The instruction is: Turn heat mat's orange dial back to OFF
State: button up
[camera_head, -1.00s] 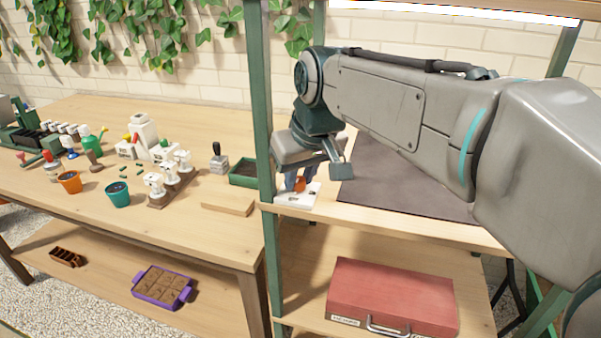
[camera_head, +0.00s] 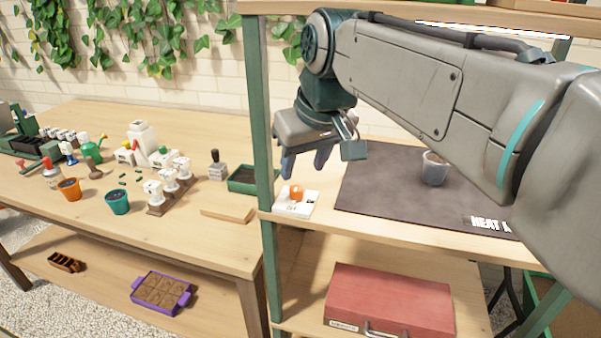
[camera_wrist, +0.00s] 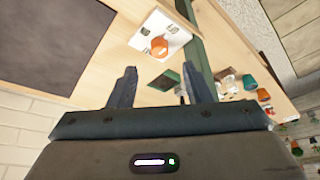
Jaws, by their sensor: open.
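The orange dial (camera_head: 296,193) sits on a white control box (camera_head: 290,207) at the left front corner of the rack shelf. The dark heat mat (camera_head: 380,208) lies to the right of the box. My gripper (camera_head: 303,168) is open and empty, above and behind the dial and apart from it. In the wrist view, the dial (camera_wrist: 159,46) shows beyond the fingertips, roughly between them, on the white box (camera_wrist: 160,33). The gripper (camera_wrist: 163,80) has its two fingers spread wide. The dial's pointer and the box's marks are too small to read.
A green rack post (camera_head: 263,130) stands close to the left of the box. A red case (camera_head: 390,300) lies on the shelf below. The left bench holds pots and tools.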

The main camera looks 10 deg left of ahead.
jog(key=p+v, duration=0.1)
jog(key=v, duration=0.6)
jog(key=shift+r, duration=0.15)
jog(key=shift+s+d, duration=0.1)
jog(key=shift+d, duration=0.05)
